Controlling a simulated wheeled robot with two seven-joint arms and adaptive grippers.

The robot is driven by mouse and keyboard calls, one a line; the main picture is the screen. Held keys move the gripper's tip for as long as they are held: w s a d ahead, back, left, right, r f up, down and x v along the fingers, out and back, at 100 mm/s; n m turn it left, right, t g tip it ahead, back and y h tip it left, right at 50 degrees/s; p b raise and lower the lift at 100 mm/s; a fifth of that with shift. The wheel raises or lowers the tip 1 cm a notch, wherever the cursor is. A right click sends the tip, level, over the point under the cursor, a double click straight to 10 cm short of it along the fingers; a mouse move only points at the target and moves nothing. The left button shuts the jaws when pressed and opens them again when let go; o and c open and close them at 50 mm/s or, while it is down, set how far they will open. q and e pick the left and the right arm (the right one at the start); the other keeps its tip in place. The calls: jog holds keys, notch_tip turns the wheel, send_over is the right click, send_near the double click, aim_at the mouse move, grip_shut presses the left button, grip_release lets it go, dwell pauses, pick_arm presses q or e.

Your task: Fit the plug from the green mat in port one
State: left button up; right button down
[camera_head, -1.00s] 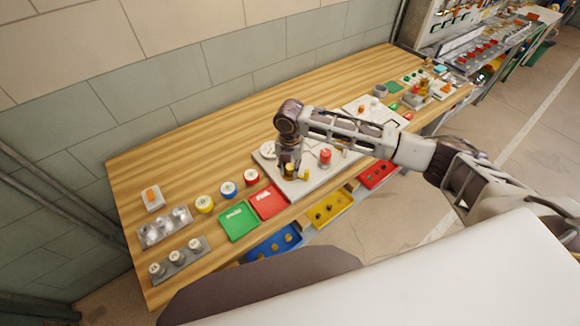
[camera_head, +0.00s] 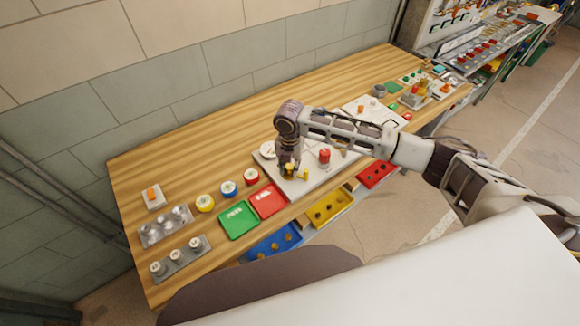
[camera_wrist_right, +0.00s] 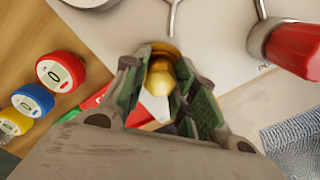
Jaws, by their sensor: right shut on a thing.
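My right gripper (camera_head: 288,166) points down over the near left part of a pale board (camera_head: 319,176) on the bench. It is shut on a brass plug (camera_wrist_right: 160,77), which shows between the green-lined fingers in the right wrist view. The plug's far end is at or just above the board; I cannot tell whether it sits in a port. Another small brass piece (camera_head: 303,174) stands just right of the fingers. A green mat (camera_head: 238,231) lies left of the board and looks empty apart from a white label. No port number is readable. My left gripper is not in view.
A red mat (camera_head: 268,211) adjoins the green one. A red cylinder (camera_head: 324,156) stands on the board, right of the gripper. Yellow, blue and red round gauges (camera_head: 228,188) line up to the left. Coloured bins (camera_head: 329,206) hang below the bench front. The bench's back strip is clear.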

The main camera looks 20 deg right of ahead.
jog(key=c, duration=1.3)
grip_release()
jog(key=shift+s+f, duration=0.2)
jog(key=shift+f, duration=0.25)
jog(key=shift+s+f, duration=0.2)
jog(key=shift+f, duration=0.25)
jog(key=shift+o, duration=1.2)
jog(key=shift+w+f, duration=0.1)
jog(key=shift+w, duration=0.2)
jog(key=shift+s, duration=0.1)
jog(key=shift+r+p, duration=0.85)
jog(key=shift+r, duration=0.8)
jog(key=shift+w+r, duration=0.2)
jog(key=shift+r, duration=2.45)
